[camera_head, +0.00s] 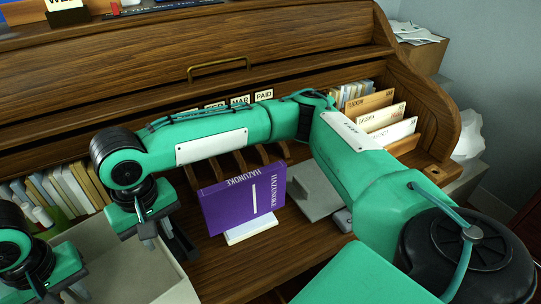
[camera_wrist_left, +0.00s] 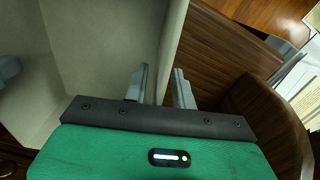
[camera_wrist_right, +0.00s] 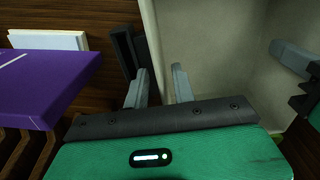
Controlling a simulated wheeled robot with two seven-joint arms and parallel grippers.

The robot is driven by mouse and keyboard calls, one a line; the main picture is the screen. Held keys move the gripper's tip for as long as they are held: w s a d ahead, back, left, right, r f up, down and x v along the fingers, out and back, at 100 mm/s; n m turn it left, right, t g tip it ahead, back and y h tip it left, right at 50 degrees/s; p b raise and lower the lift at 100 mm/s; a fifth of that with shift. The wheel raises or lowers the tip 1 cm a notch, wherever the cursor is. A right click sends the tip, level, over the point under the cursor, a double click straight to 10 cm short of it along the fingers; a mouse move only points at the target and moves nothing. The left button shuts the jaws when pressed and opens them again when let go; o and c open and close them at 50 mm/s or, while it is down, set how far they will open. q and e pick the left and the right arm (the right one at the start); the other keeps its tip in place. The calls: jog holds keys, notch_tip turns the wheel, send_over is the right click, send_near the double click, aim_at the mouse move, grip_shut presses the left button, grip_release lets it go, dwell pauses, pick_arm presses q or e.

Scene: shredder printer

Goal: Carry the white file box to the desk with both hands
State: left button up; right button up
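The white file box (camera_head: 148,272) is at the lower left in the head view, open at the top, its lower part out of view. Its pale interior shows in the left wrist view (camera_wrist_left: 95,40) and right wrist view (camera_wrist_right: 215,50). My right gripper (camera_head: 158,238) is at the box's right wall; in its wrist view the fingers (camera_wrist_right: 160,88) are apart, with the wall's rim between them. My left gripper (camera_head: 62,295) is at the opposite side, partly cut off; its fingers (camera_wrist_left: 161,88) are apart around a rim. Contact with the walls is unclear. The wooden desk (camera_head: 225,262) lies behind and right.
Several books (camera_head: 62,187) stand in the desk's left shelf.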

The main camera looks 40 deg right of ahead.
pick_arm(q)
jog(key=shift+r, duration=0.1)
notch_tip(320, 180, up, 12)
jog(key=shift+f, duration=0.25)
jog(key=shift+r, duration=0.15)
pick_arm(e)
jog(key=shift+r, duration=0.25)
notch_tip(320, 180, up, 12)
jog(key=shift+f, duration=0.25)
